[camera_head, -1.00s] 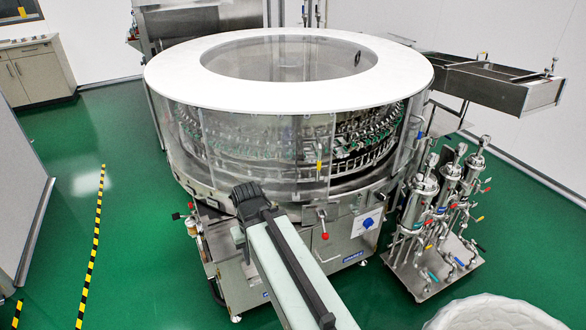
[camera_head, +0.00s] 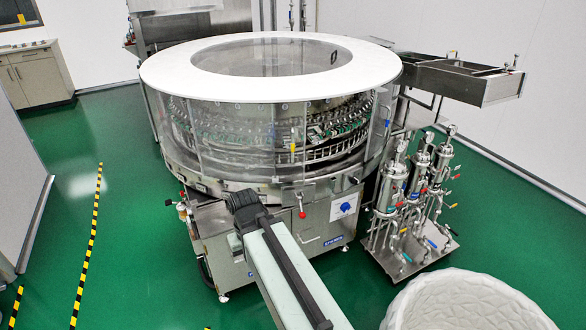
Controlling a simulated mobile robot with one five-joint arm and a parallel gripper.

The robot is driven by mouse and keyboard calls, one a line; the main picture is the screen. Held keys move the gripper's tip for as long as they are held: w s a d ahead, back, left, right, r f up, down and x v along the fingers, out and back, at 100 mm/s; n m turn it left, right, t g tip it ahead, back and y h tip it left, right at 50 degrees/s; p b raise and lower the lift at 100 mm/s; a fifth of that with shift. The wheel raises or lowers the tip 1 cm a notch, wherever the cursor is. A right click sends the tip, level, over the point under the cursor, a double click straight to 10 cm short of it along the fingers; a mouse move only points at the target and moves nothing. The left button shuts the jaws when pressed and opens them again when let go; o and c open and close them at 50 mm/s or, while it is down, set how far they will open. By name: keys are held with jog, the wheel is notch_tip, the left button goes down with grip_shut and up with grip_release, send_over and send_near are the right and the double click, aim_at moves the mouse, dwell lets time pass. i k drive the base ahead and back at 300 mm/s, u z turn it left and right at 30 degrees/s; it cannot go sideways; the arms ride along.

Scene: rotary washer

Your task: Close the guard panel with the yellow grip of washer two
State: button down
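The rotary washer (camera_head: 268,192) is a large round machine with a white ring-shaped top and clear guard panels, in the middle of the view. A small yellow grip (camera_head: 293,147) is on the clear guard panel (camera_head: 268,140) at the front, right of centre. I cannot tell from here how far this panel stands open. My arm reaches from the bottom edge toward the washer's front and ends in a dark joint left of and below the yellow grip. No gripper fingers show; they are out of sight or hidden. No number on the washer is readable.
A wheeled stand with steel filter cylinders (camera_head: 390,188) is at the right. A white round tub (camera_head: 470,300) is at the bottom right.

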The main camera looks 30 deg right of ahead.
aim_at(225, 181)
jog(key=i, duration=0.5)
jog(key=u, duration=0.55)
jog(key=i, duration=0.95)
jog(key=u, duration=0.6)
jog(key=k, duration=0.55)
jog(key=u, duration=0.2)
jog(key=i, duration=0.55)
jog(key=z, duration=0.15)
